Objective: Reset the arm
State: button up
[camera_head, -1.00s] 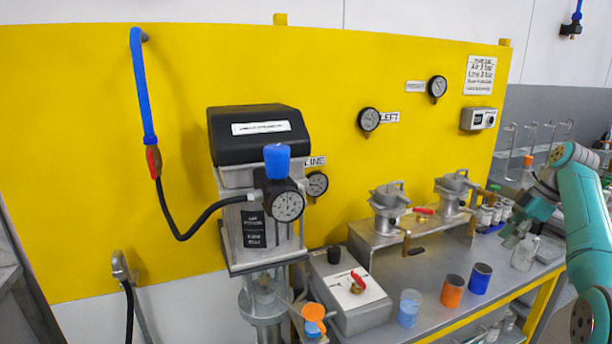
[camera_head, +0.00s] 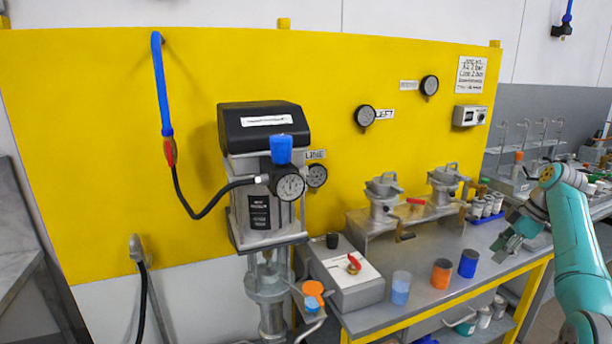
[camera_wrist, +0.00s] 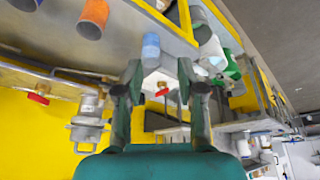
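My teal arm comes in at the right of the head view. My gripper (camera_head: 508,246) is out over the right end of the steel bench (camera_head: 420,292), to the right of the cups. In the wrist view, my gripper (camera_wrist: 158,78) has its two dark fingers spread apart. A pale blue cylinder (camera_wrist: 151,48) shows beyond the gap between the fingertips, with no sign of contact. I see nothing held.
On the bench stand a clear-blue cup (camera_head: 401,288), an orange cup (camera_head: 441,274), a blue cup (camera_head: 468,263) and a grey box with a red-handled valve (camera_head: 345,280). The agitator (camera_head: 265,180) stands left, before the yellow panel (camera_head: 90,130). Two metal pots (camera_head: 384,195) stand behind.

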jog(key=s+a+f+m+t+h, duration=0.1)
jog(key=a+f, duration=0.2)
jog(key=f, duration=0.7)
jog(key=a+f+m+t, duration=0.15)
jog(key=a+f, duration=0.25)
jog(key=f, duration=0.6)
jog(key=s+a+f+m+h, duration=0.1)
jog(key=a+f+m, duration=0.15)
jog(key=f, duration=0.75)
jog(key=s+a+f+m+t+h, duration=0.1)
jog(key=s+a+f, duration=0.6)
jog(key=s+f, duration=0.2)
jog(key=s+a+f+m+t+h, duration=0.1)
jog(key=s+a+f+m+t, duration=0.1)
jog(key=s+a+f, duration=0.55)
jog(key=s+a+r+m+t, duration=0.1)
jog(key=s+a+t, duration=0.15)
jog(key=s, duration=1.05)
jog(key=s+a+r+m+t, duration=0.15)
jog(key=s+a, duration=0.25)
jog(key=s, duration=0.8)
jog(key=s+a+r+m+t, duration=0.1)
jog(key=s+r, duration=0.8)
jog(key=r, duration=0.3)
jog(key=s+a+r+m+t, duration=0.1)
jog(key=s+a+r+t, duration=0.1)
jog(key=s+r, duration=0.7)
notch_tip(320, 180, up, 4)
jog(key=shift+s+a, duration=0.3)
jog(key=shift+s, duration=0.05)
